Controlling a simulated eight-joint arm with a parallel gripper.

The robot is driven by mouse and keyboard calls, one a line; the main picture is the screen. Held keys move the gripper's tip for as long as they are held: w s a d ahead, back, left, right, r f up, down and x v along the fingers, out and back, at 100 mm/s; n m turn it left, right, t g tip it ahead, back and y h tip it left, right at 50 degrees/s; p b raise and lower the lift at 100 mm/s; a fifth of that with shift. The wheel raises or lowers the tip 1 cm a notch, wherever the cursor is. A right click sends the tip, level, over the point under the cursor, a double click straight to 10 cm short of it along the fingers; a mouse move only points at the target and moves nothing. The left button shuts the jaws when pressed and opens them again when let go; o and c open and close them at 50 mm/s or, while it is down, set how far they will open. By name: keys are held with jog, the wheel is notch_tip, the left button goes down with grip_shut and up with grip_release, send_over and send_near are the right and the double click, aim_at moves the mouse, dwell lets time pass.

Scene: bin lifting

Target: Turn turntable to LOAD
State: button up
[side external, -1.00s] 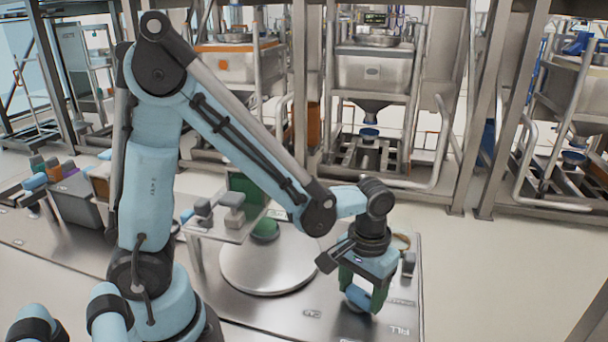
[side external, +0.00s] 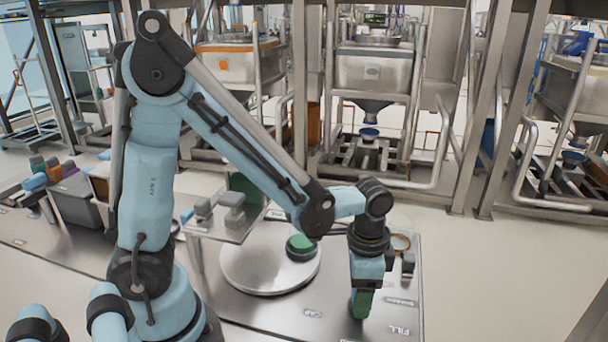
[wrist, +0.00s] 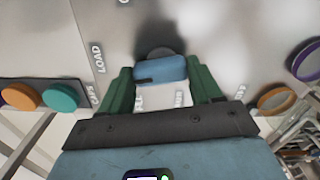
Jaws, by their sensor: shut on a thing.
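The turntable (side external: 262,268) is a round silver disc in the side view, with a green item (side external: 301,244) near its right edge. My gripper (side external: 361,312) points down at the panel to the right of the disc. In the wrist view my gripper (wrist: 163,88) has its green fingers shut on a blue knob (wrist: 160,69), a short bar with a dark mark near its left end. The word LOAD (wrist: 98,59) is printed on the panel left of the knob. In the side view the fingers hide the knob.
The FILL (side external: 400,330) and CAP (side external: 312,313) labels show on the panel. A small raised stand with grey blocks (side external: 233,208) overhangs the disc's back left. Orange (wrist: 20,96) and teal (wrist: 60,97) round pieces sit at the left in the wrist view.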

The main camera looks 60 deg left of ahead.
jog(key=shift+m, duration=1.1)
jog(key=o, duration=1.1)
jog(key=shift+c, duration=0.2)
notch_tip(320, 180, up, 12)
